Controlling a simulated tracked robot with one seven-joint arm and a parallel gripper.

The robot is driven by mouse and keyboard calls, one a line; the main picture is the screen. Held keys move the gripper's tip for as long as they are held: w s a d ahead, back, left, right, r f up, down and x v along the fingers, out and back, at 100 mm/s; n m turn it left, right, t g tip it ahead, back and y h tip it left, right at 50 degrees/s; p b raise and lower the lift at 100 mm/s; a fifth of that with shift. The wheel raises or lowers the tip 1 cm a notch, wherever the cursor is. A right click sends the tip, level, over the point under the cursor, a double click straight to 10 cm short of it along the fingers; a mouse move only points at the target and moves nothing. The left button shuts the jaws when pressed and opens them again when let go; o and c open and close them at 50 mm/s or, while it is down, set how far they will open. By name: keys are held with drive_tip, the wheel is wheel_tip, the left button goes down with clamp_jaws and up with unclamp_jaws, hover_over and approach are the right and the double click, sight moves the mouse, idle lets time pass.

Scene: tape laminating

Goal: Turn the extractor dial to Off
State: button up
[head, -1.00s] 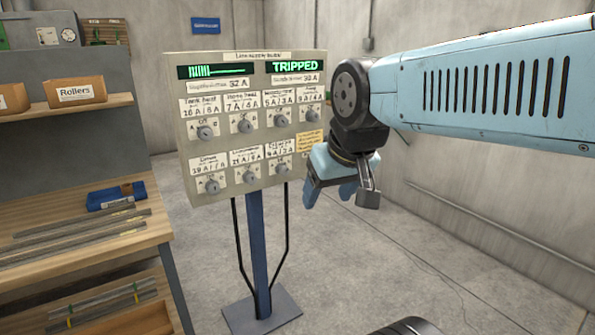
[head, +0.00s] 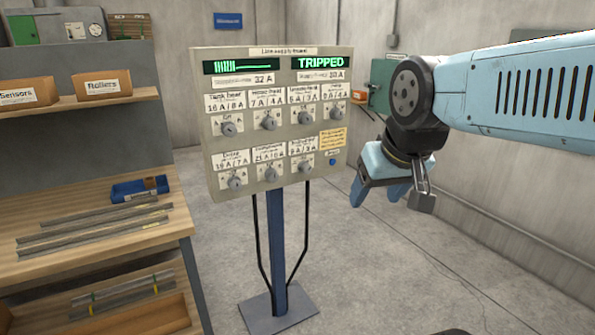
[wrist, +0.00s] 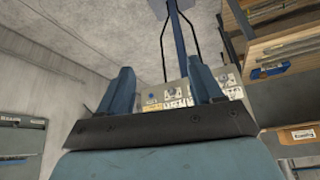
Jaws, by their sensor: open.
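The supply panel (head: 279,142) stands upright on a blue post, with dials in two rows and a green display (head: 319,62) reading "TRIPPED". The small labels are blurred; the lower-row right dial (head: 304,167) seems to be the extractor dial, but I cannot read its label or setting for sure. My gripper (head: 376,197) is open and empty, right of the panel's lower right corner and apart from it. In the wrist view, the panel (wrist: 174,92) shows upside down between and beyond the open fingers (wrist: 160,68).
A blue button (head: 332,161) and a yellow note (head: 332,138) are at the panel's lower right. A wooden workbench (head: 95,235) with metal strips and a blue tray (head: 140,189) stands left. A green box (head: 381,85) is on the wall behind. The floor (head: 370,280) right of the post is clear.

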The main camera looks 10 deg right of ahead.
sight(308, 171)
drive_tip(key=w+d+f+n+t, duration=0.1)
drive_tip(key=w+d+f+t, duration=0.1)
drive_tip(key=w, duration=0.7)
drive_tip(key=w+d+f+t, duration=0.2)
drive_tip(key=w, duration=0.8)
drive_tip(key=w+d+f+n+t, duration=0.1)
drive_tip(key=w+d+f+t, duration=0.1)
drive_tip(key=w, duration=0.7)
drive_tip(key=w+f+n+t+y, duration=0.1)
drive_tip(key=w+f+t+y, duration=0.45)
drive_tip(key=w+f, duration=0.75)
drive_tip(key=x, duration=0.4)
drive_tip(key=f+x, duration=0.1)
drive_tip(key=x, duration=0.3)
drive_tip(key=f+x, duration=0.1)
drive_tip(key=x, duration=0.3)
drive_tip(key=shift+s+a, duration=0.15)
drive_tip(key=shift+a, duration=0.1)
drive_tip(key=shift+c, duration=0.4)
